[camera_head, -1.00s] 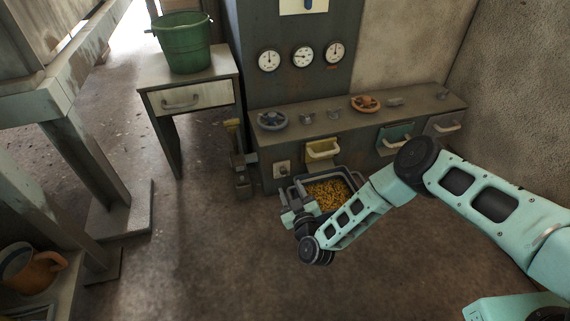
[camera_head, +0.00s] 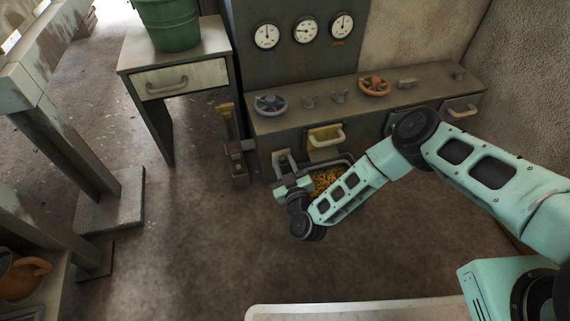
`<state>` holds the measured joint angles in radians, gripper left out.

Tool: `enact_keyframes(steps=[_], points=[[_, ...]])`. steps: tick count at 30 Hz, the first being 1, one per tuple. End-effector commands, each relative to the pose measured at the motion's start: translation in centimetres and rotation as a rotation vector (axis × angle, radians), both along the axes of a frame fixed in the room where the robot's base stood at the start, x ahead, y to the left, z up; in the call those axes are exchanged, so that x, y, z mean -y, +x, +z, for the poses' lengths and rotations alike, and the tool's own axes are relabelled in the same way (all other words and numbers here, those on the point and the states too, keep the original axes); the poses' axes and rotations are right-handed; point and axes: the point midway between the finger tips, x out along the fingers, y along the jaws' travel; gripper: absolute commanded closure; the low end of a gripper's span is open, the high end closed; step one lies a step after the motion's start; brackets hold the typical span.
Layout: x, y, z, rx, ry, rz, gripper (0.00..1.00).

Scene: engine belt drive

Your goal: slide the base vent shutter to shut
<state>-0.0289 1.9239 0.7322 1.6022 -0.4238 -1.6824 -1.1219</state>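A small pale plate with a knob (camera_head: 281,157), which looks like the base vent shutter, is on the low front of the grey cabinet (camera_head: 262,137), left of the yellow drawer. My gripper (camera_head: 287,172) is just in front of and below it, pointing toward the cabinet. The gripper partly covers the plate. I cannot tell whether it touches the knob, nor how far the shutter stands open. The fingers are small and dark here, and their opening cannot be made out.
A bin of yellow bits (camera_head: 325,181) is close to the right of my gripper, partly behind my arm. A yellow drawer (camera_head: 324,138) is above it. A dark post with a yellow lever (camera_head: 235,150) stands left. The floor at centre left is clear.

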Motion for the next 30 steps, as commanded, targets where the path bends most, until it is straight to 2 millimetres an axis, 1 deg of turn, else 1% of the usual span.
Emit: enact_keyframes(steps=[1,3,8,11,18,22,30], points=[[0.0,0.0,0.0,0.0,0.0,0.0,0.83],[0.0,0.0,0.0,0.0,0.0,0.0,1.0],[0.0,0.0,0.1,0.0,0.0,0.0,1.0],[0.0,0.0,0.7,0.001,0.0,0.001,1.0],[-0.1,0.0,3.6,0.0,0.0,0.002,1.0],[0.0,0.0,5.0,0.002,-0.001,0.002,1.0],[0.0,0.0,5.2,0.006,0.004,0.0,1.0]])
